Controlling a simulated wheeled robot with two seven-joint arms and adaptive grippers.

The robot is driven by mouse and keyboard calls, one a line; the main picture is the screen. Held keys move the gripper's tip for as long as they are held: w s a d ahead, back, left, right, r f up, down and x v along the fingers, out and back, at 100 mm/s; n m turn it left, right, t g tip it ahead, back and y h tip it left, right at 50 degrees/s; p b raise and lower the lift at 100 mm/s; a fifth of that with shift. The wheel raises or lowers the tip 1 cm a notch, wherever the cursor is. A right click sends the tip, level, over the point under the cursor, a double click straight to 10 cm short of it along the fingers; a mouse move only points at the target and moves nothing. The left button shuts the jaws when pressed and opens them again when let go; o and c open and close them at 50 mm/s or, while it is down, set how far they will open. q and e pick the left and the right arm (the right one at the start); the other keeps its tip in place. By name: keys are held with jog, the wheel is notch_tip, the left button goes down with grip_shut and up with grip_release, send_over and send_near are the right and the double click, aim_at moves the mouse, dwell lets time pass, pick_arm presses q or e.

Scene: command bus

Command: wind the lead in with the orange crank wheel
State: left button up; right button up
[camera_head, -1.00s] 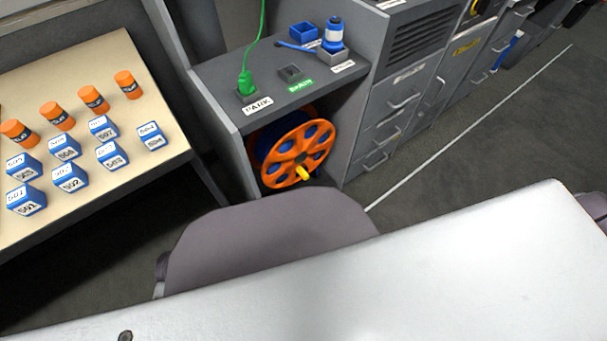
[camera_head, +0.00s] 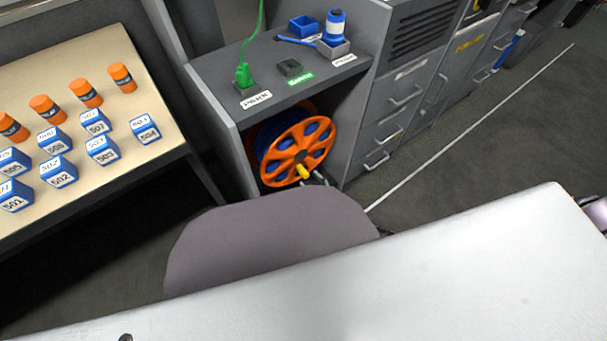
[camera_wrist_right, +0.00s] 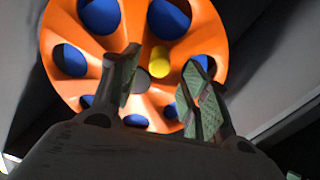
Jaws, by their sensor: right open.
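The orange crank wheel (camera_head: 287,160) stands in the open bay under the grey counter, with a blue reel (camera_head: 262,143) behind it. Its yellow handle (camera_head: 304,171) sticks out at the lower right of the wheel. My right gripper (camera_head: 320,181) shows only in part beside the handle, above the chair-shaped grey body part's edge. In the right wrist view the open right gripper (camera_wrist_right: 161,95) faces the wheel (camera_wrist_right: 207,30), with the yellow handle (camera_wrist_right: 159,60) seen between and beyond its fingertips. The green lead (camera_head: 253,45) rises from a green plug (camera_head: 243,76) on the PARK socket. My left gripper is not in view.
The counter (camera_head: 230,75) also bears an empty dark socket (camera_head: 290,67) and a blue-and-white plug (camera_head: 335,27). A table (camera_head: 120,62) with orange cans and numbered blue boxes stands at left. Grey drawers (camera_head: 405,95) stand right of the bay.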

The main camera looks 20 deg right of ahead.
aim_at(307, 177)
jog(key=shift+b+x, duration=0.9)
jog(key=shift+x, duration=2.05)
grip_shut()
